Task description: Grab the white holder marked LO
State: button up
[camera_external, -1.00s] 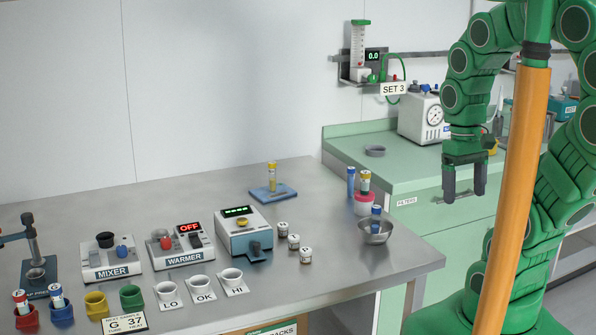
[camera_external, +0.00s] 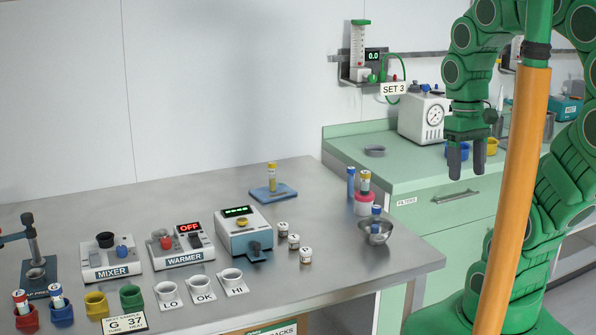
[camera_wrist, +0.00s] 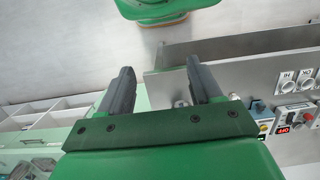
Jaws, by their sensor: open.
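The white holder marked LO (camera_external: 167,289) stands near the front edge of the steel table, at the left end of a row of white holders. The OK holder (camera_external: 200,283) and the HI holder (camera_external: 231,277) stand to its right. My gripper (camera_external: 467,172) is open and empty, high above the green counter, far to the right of the LO holder. In the wrist view my open gripper (camera_wrist: 160,85) has nothing between its fingers. There the HI and OK holders show at the right edge; I cannot make out the LO holder.
Yellow and green cups (camera_external: 131,297) stand left of the LO holder, with a "G 37" sign (camera_external: 125,322) in front. The mixer (camera_external: 110,260) and warmer (camera_external: 182,245) stand behind. Small jars, tubes and a metal bowl (camera_external: 375,231) are on the table's right part.

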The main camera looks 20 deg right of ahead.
jog(key=w+a+r+n+t+y, duration=0.2)
jog(key=w+a+n+t+y, duration=0.1)
jog(key=w+a, duration=0.9)
jog(key=w+a+r+n+t+y, duration=0.1)
jog(key=w+a+n+t+y, duration=0.15)
jog(key=w+a, duration=1.05)
jog(key=r+m+t+y, duration=0.1)
jog(key=m+t+y, duration=0.1)
jog(key=t, duration=0.7)
send_over(171, 295)
jog(key=d, duration=0.2)
jog(key=s+f+m+t+h, duration=0.1)
jog(key=s+f+t+h, duration=0.25)
jog(key=s, duration=0.35)
jog(key=shift+h, duration=0.5)
jog(key=f, duration=2.9)
jog(key=shift+s+a+f, duration=0.25)
jog(key=shift+f, duration=0.15)
jog(key=shift+x, duration=3.9)
jog(key=shift+a, duration=0.1)
jog(key=shift+c, duration=0.3)
